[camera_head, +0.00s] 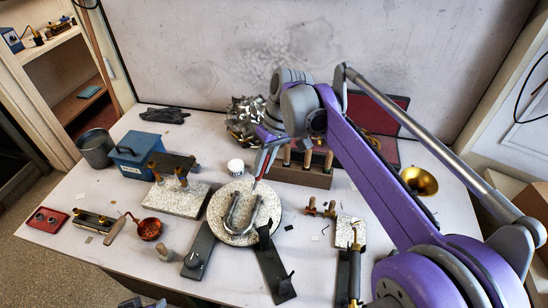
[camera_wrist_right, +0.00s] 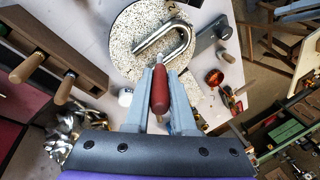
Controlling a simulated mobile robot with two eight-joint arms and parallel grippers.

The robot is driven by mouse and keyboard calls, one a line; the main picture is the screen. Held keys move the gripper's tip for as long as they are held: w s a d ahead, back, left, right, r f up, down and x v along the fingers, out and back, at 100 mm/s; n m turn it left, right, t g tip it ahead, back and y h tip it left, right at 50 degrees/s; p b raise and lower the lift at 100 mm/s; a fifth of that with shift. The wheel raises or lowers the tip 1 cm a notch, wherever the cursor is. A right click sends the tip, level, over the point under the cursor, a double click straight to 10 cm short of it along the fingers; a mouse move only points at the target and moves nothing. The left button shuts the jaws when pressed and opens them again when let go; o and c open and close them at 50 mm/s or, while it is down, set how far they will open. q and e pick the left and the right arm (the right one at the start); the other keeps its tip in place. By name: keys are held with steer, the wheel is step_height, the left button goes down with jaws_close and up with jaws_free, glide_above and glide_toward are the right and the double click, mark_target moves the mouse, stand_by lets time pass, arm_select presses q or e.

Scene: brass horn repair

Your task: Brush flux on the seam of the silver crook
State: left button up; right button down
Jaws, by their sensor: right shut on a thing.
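The silver crook (camera_head: 232,218) is a U-shaped tube lying on a round speckled board (camera_head: 217,207). It also shows in the wrist view (camera_wrist_right: 185,42). My right gripper (camera_head: 263,163) is above the board's far side, shut on a red-handled brush (camera_wrist_right: 160,91). The brush points down toward the crook; I cannot tell whether its tip touches. The crook's seam is too small to make out. A small white jar (camera_head: 236,166), perhaps the flux, stands just behind the board. What seems to be my left gripper (camera_head: 141,302) barely shows at the bottom edge.
Dark clamps (camera_head: 273,265) stand at the board's front. A wooden rack (camera_head: 297,176) with handled tools is behind it to the right. A torch (camera_head: 355,262) lies at right. A blue box (camera_head: 137,157), speckled block (camera_head: 160,203) and copper pan (camera_head: 149,229) are at left.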

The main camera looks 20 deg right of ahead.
steer(key=shift+w+d+f, duration=0.2)
steer(key=shift+f, duration=0.15)
steer(key=shift+a+f+b, duration=0.15)
steer(key=shift+f+b, duration=0.35)
steer(key=shift+f, duration=0.15)
arm_select(q)
steer(key=f+b, duration=0.1)
steer(key=f, duration=0.1)
steer(key=s+f+b, duration=0.1)
steer(key=f, duration=0.2)
steer(key=shift+s+d+b, duration=0.15)
steer(key=shift+s+b, duration=0.05)
steer(key=shift+b, duration=0.1)
arm_select(e)
step_height(320, 180, down, 4)
steer(key=shift+f, duration=0.15)
steer(key=shift+f, duration=0.1)
arm_select(q)
steer(key=shift+f, duration=0.15)
arm_select(e)
steer(key=shift+f, duration=0.3)
steer(key=shift+s, duration=0.1)
steer(key=shift+r, duration=0.1)
